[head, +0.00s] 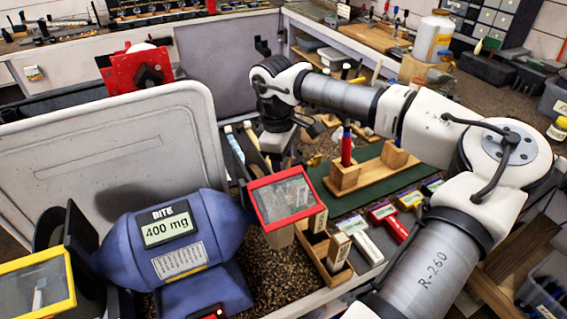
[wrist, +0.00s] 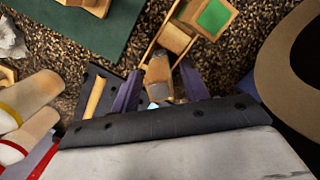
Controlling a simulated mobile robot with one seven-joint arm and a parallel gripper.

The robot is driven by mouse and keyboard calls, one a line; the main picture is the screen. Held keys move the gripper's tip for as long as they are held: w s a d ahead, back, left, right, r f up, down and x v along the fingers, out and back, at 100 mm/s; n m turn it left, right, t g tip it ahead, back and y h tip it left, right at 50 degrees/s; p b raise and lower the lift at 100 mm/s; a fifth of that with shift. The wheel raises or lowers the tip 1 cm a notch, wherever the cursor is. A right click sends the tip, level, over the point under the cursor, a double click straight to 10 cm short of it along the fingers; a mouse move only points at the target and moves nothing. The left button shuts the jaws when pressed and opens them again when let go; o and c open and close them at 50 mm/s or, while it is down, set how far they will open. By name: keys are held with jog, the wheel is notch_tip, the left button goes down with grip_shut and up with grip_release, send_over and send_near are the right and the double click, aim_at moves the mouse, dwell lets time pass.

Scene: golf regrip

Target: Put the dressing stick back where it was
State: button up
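My gripper (head: 277,158) hangs behind the grinder's right eye shield in the head view. In the wrist view its two purple fingers (wrist: 160,72) stand apart on either side of a tan block with a greyish end (wrist: 159,76). That block may be the dressing stick; I cannot tell whether the fingers touch it. A narrow wooden rack (head: 331,277) stands in front of the shield, with a labelled stick at its back (head: 317,222) and another at its front (head: 338,251). The wrist view shows wooden rails, a tan block (wrist: 175,38) and a green-topped block (wrist: 213,16).
A blue bench grinder (head: 215,225) with a 400 mg display stands left of the rack. A green mat (head: 352,200) with wooden blocks and a red-topped tool (head: 347,150) lies to the right. Coloured tools (head: 388,220) crowd the rack's right. Brush-like handles (head: 233,143) stand near my gripper.

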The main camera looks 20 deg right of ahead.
notch_tip(320, 180, up, 12)
jog(key=a+b, duration=0.1)
jog(key=b, duration=0.1)
jog(key=shift+w+b, duration=0.3)
jog(key=shift+b, duration=0.1)
